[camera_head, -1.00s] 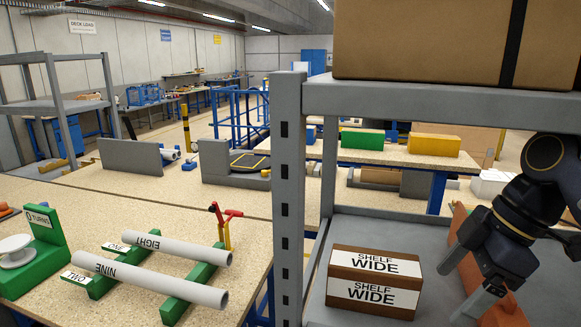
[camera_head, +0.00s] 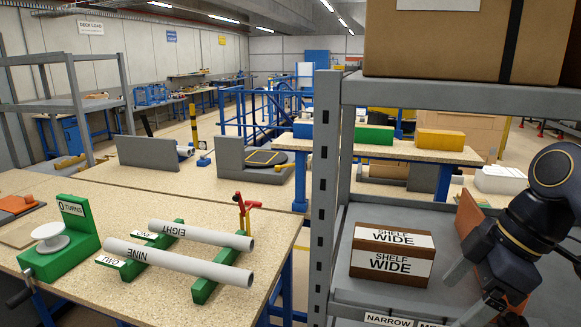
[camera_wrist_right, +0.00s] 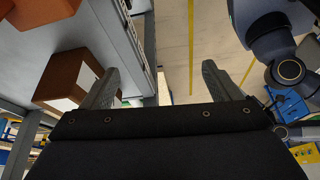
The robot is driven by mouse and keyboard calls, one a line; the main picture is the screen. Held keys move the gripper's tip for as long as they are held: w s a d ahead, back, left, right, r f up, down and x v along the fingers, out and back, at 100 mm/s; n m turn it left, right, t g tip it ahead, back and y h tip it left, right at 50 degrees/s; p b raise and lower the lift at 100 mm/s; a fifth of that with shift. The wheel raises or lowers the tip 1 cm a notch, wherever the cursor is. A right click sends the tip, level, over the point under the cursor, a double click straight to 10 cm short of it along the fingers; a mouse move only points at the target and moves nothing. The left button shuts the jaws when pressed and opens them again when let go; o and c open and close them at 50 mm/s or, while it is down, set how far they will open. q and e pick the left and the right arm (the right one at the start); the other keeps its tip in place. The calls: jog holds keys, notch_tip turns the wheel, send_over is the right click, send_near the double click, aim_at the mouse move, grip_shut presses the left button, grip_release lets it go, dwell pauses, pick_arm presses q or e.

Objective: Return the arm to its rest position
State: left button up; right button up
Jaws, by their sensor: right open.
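My right arm comes in from the right edge of the head view, in front of the grey shelf unit (camera_head: 325,200). Its gripper (camera_head: 470,296) is low, near the shelf's front edge, right of a brown box labelled SHELF WIDE (camera_head: 392,258). In the right wrist view the gripper (camera_wrist_right: 160,85) has its two fingers spread wide, with nothing between them but floor and shelf edge beyond. The brown-and-white box (camera_wrist_right: 75,75) stands on the shelf to the left there, apart from the fingers. An orange-brown panel (camera_head: 480,235) stands partly hidden behind my arm. My left gripper is not visible.
A large cardboard box (camera_head: 440,45) sits on the upper shelf. The workbench (camera_head: 150,290) at left holds white tubes (camera_head: 180,265) on green supports and a green crank device (camera_head: 60,245). In the wrist view, open floor (camera_wrist_right: 205,50) lies right of the shelf.

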jog(key=s+a+f+m+t, duration=0.1)
jog(key=s+f+m+t, duration=0.1)
jog(key=s+f+m, duration=0.4)
jog(key=s+a+f+m+t, duration=0.2)
jog(key=s+f+m, duration=0.4)
jog(key=f+m, duration=0.3)
notch_tip(320, 180, down, 4)
jog(key=shift+a+r+h, duration=0.1)
jog(key=shift+a+h, duration=0.2)
